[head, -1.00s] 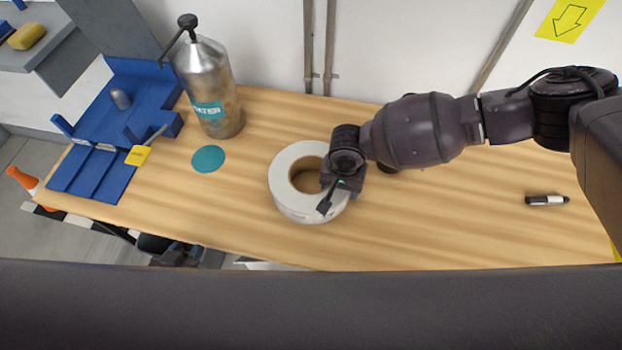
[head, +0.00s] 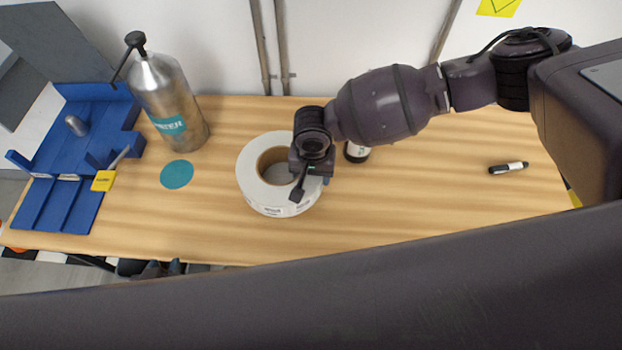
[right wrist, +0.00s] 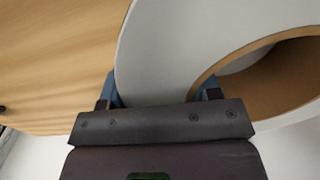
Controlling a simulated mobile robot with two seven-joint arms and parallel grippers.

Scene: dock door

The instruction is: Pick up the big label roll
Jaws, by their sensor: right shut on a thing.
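The big label roll (head: 254,184) is a thick white ring with a brown core, lying flat at the middle of the wooden table. In the right wrist view its white face (right wrist: 175,50) fills the upper right. My right gripper (head: 302,178) is shut on the roll's wall at its right side, with one finger at the hole and the other outside the rim. I cannot tell whether the roll is clear of the table. My left gripper (head: 160,268) shows only in part at the table's front edge, with its jaws unclear.
A metal bottle (head: 172,100), a teal disc (head: 177,174) and a blue tray (head: 60,204) with a yellow tag (head: 103,181) are left of the roll. A small dark container (head: 356,152) stands behind my right arm. A marker (head: 508,168) lies right. The table's (head: 400,200) right half is mostly clear.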

